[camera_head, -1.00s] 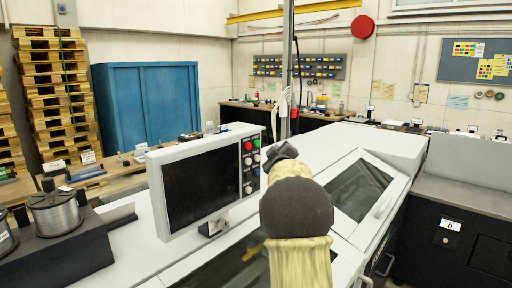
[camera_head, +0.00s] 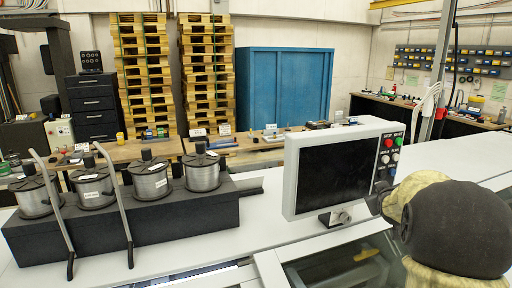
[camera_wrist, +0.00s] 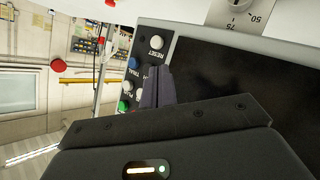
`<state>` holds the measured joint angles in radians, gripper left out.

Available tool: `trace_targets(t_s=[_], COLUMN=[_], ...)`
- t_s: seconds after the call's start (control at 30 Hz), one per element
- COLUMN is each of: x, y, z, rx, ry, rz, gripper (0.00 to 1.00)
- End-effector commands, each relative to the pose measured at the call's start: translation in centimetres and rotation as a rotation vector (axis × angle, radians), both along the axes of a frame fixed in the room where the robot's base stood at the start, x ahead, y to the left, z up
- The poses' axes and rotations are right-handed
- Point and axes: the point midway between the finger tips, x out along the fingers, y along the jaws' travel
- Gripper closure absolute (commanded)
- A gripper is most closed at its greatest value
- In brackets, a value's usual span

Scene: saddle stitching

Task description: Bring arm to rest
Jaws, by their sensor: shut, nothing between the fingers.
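My gripper (camera_wrist: 157,88) shows in the wrist view as dark fingers held together, with nothing between them. Behind the fingers is the control panel (camera_wrist: 215,60) with its dark screen and a row of buttons, seen sideways. I cannot tell the gap between fingertips and panel. In the head view, my arm with its beige cover and dark round joint is at the right edge. My gripper (camera_head: 378,203) is a small dark shape there, just beside the lower right of the control panel (camera_head: 290,180). The fingers are largely hidden in that view.
Several wire spools (camera_head: 150,181) sit on a black block (camera_head: 150,230) at the left, with bent grey rods in front. The white machine top (camera_head: 250,210) is clear between block and panel. A blue cabinet (camera_head: 284,85) and pallet stacks (camera_head: 205,75) stand behind the workbench.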

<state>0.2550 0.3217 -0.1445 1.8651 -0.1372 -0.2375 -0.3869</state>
Motion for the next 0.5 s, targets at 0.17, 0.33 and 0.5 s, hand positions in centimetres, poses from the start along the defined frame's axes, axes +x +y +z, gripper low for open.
trace_targets(t_s=[0.17,0.33,0.5], x=[-5.5,-12.3,-20.5], y=[7.7,14.0,19.1], z=[-6.2,-11.2,-15.3], rx=[0.211,0.364,0.473], ry=[0.206,0.41,0.625], rz=[0.009,-0.003,-0.035], gripper=[1.0,1.0,1.0])
